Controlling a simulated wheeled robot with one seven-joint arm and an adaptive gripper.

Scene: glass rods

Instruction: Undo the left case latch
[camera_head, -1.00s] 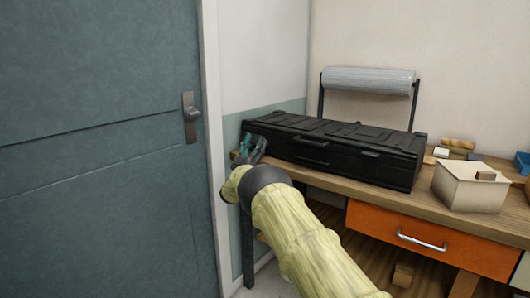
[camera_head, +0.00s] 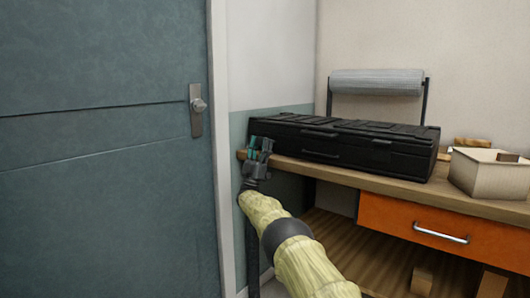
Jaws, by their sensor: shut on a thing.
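The black case (camera_head: 400,158) lies closed on the workbench, with its long front towards me. A handle (camera_head: 320,154) shows low on its front, and a latch-like piece (camera_head: 381,143) shows on the right part. My gripper (camera_head: 258,147), with teal at its fingers, is at the left end of the case front. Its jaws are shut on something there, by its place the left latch. The fingers hide that latch, so I cannot see how far it is turned.
The wooden bench (camera_head: 450,195) has an orange drawer (camera_head: 440,232) below. A roll (camera_head: 376,82) on a stand is behind the case, and a beige box (camera_head: 485,172) is to its right. A teal door (camera_head: 100,150) with a handle (camera_head: 197,107) stands at the left.

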